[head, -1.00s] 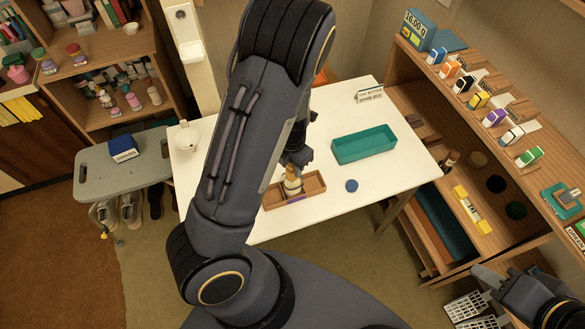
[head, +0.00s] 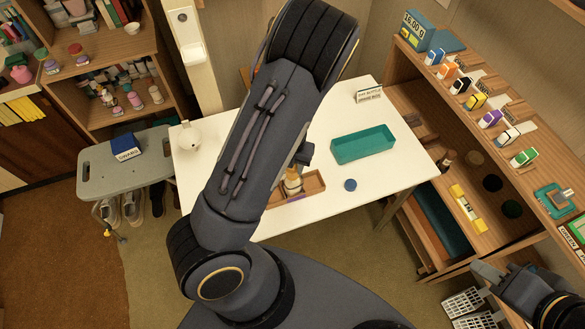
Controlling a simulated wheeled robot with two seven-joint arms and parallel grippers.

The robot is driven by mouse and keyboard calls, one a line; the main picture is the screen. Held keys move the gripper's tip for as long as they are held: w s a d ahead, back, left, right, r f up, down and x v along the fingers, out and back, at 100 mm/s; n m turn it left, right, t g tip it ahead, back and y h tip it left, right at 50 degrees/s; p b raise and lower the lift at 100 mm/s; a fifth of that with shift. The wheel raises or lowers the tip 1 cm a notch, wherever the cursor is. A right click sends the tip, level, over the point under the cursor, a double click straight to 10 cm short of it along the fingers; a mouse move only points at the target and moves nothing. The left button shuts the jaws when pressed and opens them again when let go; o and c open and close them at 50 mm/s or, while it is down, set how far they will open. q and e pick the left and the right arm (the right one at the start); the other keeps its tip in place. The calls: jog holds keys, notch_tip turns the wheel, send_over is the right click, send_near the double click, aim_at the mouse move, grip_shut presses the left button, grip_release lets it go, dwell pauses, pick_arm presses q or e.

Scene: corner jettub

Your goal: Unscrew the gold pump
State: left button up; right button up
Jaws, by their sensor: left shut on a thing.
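A small amber bottle (head: 292,187) with a pale band stands in the wooden tray (head: 314,187) on the white table. My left gripper (head: 296,168) is at the top of the bottle, shut on the gold pump there. My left arm covers most of this gripper, and the pump itself is too hidden and small to make out. My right gripper (head: 487,278) is at the lower right, away from the table, and its opening is unclear.
A teal tray (head: 364,145) and a blue round lid (head: 350,185) are right of the wooden tray. A white pot (head: 189,137) stands at the table's left. A wooden shelf (head: 470,215) with several small boxes borders the right side. The table's front right is clear.

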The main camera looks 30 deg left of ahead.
pick_arm(q)
jog(key=shift+n, duration=0.9)
jog(key=n, duration=0.5)
jog(key=shift+d, duration=0.1)
jog(key=shift+w+r+n, duration=0.1)
jog(key=shift+n, duration=0.4)
notch_tip(320, 180, up, 12)
dwell(0.9)
dwell(0.3)
